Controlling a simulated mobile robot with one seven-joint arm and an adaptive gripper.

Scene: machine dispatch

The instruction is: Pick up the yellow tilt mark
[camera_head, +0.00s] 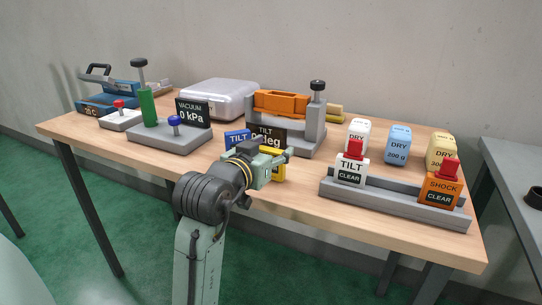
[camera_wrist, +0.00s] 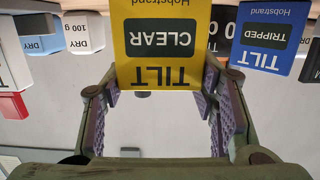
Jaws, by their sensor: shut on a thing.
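The yellow tilt mark (camera_wrist: 160,45) sits between the fingers of my gripper (camera_wrist: 163,85) in the wrist view, where it looks upside down. Its label reads TILT, Hobstrand, with a dark CLEAR panel. My gripper is shut on its two sides. In the head view my gripper (camera_head: 266,168) is over the front edge of the table, and part of the yellow tilt mark (camera_head: 279,170) shows behind it. The rest of the mark is hidden by my gripper there. I cannot tell whether the mark touches the table.
A blue tilt mark (camera_head: 236,137), reading TRIPPED in the wrist view (camera_wrist: 266,38), stands close by. Behind is a grey fixture (camera_head: 312,135) with an orange part and a degree display. A grey rail (camera_head: 395,203) at right holds white TILT and orange SHOCK blocks. Several DRY blocks stand behind it.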

